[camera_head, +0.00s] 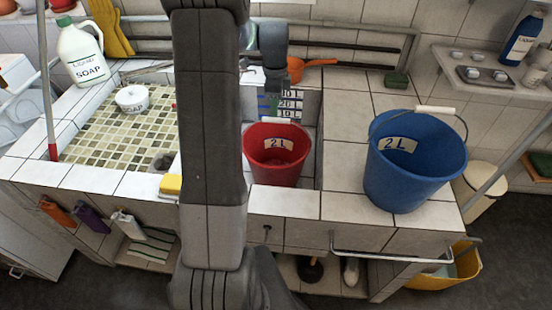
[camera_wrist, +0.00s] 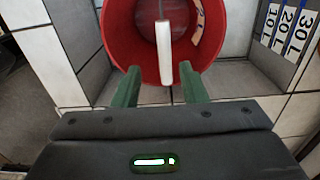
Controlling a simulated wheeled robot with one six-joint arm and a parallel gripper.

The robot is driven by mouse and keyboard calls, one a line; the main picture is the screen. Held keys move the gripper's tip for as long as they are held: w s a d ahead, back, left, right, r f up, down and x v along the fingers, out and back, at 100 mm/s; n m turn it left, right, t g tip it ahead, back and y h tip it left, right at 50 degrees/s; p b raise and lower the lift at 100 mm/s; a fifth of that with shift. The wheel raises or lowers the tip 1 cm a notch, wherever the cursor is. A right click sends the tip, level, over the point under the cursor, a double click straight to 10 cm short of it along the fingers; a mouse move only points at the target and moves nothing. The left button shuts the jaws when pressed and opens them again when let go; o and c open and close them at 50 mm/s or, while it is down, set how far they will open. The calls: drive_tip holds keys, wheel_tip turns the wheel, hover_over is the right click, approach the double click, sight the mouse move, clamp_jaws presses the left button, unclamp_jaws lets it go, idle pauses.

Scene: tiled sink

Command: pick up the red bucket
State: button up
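The red bucket (camera_head: 275,160), labelled 2L, stands upright in the narrow basin in the middle of the tiled counter. In the wrist view the red bucket (camera_wrist: 118,35) fills the top middle, seen into its open mouth. Its white handle grip (camera_wrist: 164,50) points toward my gripper. My gripper (camera_wrist: 159,76) is open, its two green fingers apart on either side of the handle grip's near end, with gaps on both sides. In the head view my arm covers part of the scene left of the bucket, and the fingers are hard to make out.
A blue bucket (camera_head: 412,165), also labelled 2L, stands on the counter to the right. A level scale (camera_wrist: 285,28) marks the basin wall. A wide mosaic basin (camera_head: 115,125) lies left, with a soap jug (camera_head: 80,55) behind. An orange scoop (camera_head: 312,63) and green sponge (camera_head: 397,79) lie at the back.

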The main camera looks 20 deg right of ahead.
sight(276, 119)
drive_tip(key=shift+w+d+f+p, duration=0.15)
drive_tip(key=shift+f+p, duration=0.2)
drive_tip(key=shift+f, duration=1.5)
drive_tip(key=shift+w+d+f+p, duration=0.1)
drive_tip(key=shift+f+p, duration=0.25)
drive_tip(key=shift+f, duration=1.45)
clamp_jaws()
drive_tip(key=shift+w+d+r, duration=0.1)
drive_tip(key=shift+r, duration=0.05)
